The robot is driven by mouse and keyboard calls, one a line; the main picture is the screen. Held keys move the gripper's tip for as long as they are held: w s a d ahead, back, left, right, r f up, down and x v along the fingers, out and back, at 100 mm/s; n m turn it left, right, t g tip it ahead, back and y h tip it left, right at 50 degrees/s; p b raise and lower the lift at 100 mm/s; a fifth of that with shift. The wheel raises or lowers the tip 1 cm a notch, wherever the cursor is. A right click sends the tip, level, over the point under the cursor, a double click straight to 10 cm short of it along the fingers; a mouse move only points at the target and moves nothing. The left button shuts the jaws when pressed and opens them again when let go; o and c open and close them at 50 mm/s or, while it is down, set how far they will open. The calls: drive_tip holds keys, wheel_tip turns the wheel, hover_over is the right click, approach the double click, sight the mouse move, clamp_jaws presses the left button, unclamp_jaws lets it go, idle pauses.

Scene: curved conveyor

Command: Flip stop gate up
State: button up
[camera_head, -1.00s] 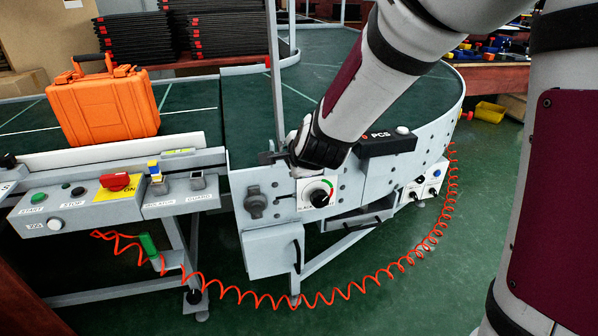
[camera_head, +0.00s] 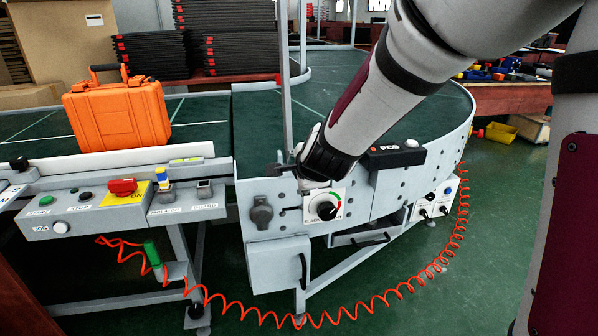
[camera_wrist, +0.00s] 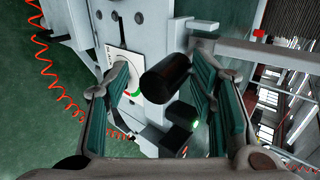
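A black cylindrical handle (camera_wrist: 166,78) sticks out from the grey conveyor side wall in the wrist view. A dark end of a lever (camera_head: 277,170) shows just left of my wrist in the head view, at the foot of an upright metal post (camera_head: 286,75); I cannot tell for sure which part is the stop gate. My gripper (camera_wrist: 160,72) is open, its two teal-padded fingers on either side of the handle, with gaps visible. In the head view my gripper is mostly hidden behind my wrist.
A dial plate (camera_head: 326,206) sits just below my gripper, and the black PCS box (camera_head: 393,153) is to its right. An orange case (camera_head: 118,112) stands on the conveyor at left, above a control panel (camera_head: 80,210). A red coiled hose (camera_head: 375,302) hangs below.

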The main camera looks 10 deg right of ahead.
drive_tip(key=shift+s+f, duration=0.15)
drive_tip(key=shift+f, duration=0.2)
drive_tip(key=shift+s+r, duration=0.2)
drive_tip(key=v, duration=0.7)
drive_tip(key=shift+w, duration=0.15)
drive_tip(key=shift+r, duration=0.2)
